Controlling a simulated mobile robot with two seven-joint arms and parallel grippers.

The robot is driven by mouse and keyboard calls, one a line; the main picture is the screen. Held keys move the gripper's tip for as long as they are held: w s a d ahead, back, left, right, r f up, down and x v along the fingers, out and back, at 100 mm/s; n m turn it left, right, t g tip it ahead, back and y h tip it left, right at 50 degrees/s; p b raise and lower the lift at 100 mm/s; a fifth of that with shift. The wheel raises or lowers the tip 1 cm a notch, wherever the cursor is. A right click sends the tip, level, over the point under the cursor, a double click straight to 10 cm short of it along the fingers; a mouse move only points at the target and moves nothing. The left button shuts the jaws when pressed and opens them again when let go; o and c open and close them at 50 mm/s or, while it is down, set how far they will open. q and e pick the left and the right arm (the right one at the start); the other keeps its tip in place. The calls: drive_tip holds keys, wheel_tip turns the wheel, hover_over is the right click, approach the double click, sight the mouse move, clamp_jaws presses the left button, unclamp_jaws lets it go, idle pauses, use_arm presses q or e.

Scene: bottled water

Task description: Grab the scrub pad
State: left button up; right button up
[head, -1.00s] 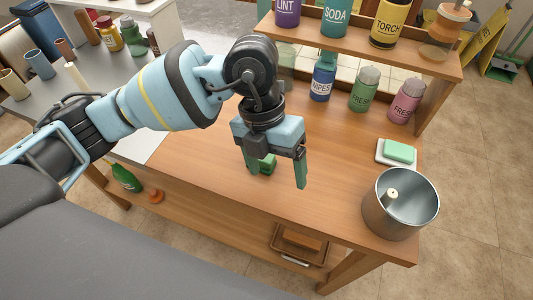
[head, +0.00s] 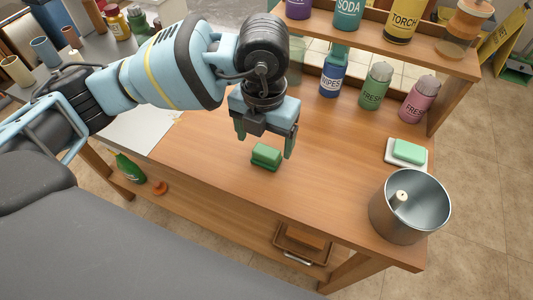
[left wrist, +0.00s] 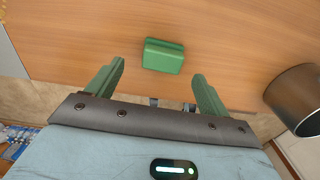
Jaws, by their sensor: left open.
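The scrub pad is a small green block (head: 266,156) lying on the wooden bench top. It also shows in the left wrist view (left wrist: 163,56), ahead of the fingers and roughly centred between them. My left gripper (head: 264,146) is open and empty, with green fingers pointing down on the bench's middle area. In the left wrist view, its two fingertips (left wrist: 158,68) stand apart on either side of the pad's line, and the pad lies beyond them. My right gripper is not in view.
A metal pot (head: 411,207) stands at the bench's right front. A green soap bar (head: 408,152) lies on a white dish behind it. Blue (head: 333,75), green (head: 376,86) and pink (head: 418,99) bottles stand at the back under a shelf. The bench around the pad is clear.

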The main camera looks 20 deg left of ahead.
sight(267, 151)
use_arm(q)
drive_tip(key=f, duration=0.4)
drive_tip(key=shift+w+d+f, duration=0.15)
drive_tip(key=shift+w+f, duration=0.05)
drive_tip(key=shift+f, duration=0.2)
drive_tip(key=c, duration=1.1)
drive_tip(key=shift+o, duration=0.2)
drive_tip(key=shift+r, duration=0.2)
drive_tip(key=shift+r, duration=0.25)
drive_tip(key=r, duration=0.3)
drive_tip(key=shift+s+d, duration=0.15)
drive_tip(key=shift+d, duration=0.05)
drive_tip(key=s+d+r, duration=0.1)
drive_tip(key=s+d, duration=0.9)
drive_tip(key=d, duration=0.1)
drive_tip(key=shift+s+d, duration=0.25)
